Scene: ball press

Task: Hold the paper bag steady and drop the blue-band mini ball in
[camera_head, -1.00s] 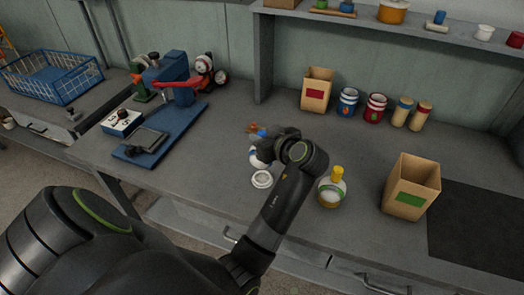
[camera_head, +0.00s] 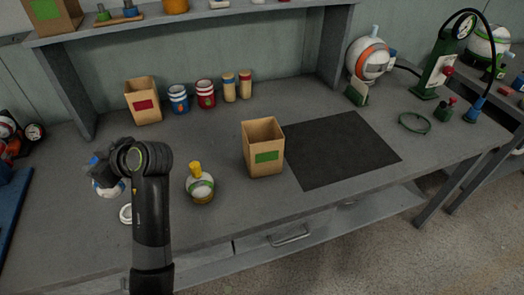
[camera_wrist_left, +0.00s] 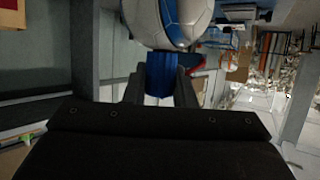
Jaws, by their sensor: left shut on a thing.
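My left gripper (camera_head: 101,163) is at the left of the head view, largely hidden behind its own wrist. In the left wrist view, its fingers (camera_wrist_left: 160,90) are shut on the blue neck of the blue-band mini ball (camera_wrist_left: 172,22), which is white with a blue band. The ball (camera_head: 108,188) shows partly below the gripper in the head view. An open brown paper bag with a green label (camera_head: 263,148) stands upright at the bench middle, right of the gripper. Another open paper bag with a red label (camera_head: 143,102) stands farther back. My right gripper is out of view.
A white ball with a yellow cap (camera_head: 199,186) stands between my arm and the green-label bag. A white ring (camera_head: 126,214) lies near my arm. Tins (camera_head: 205,94) and tubes (camera_head: 245,86) stand behind. A dark mat (camera_head: 340,150) lies clear at right.

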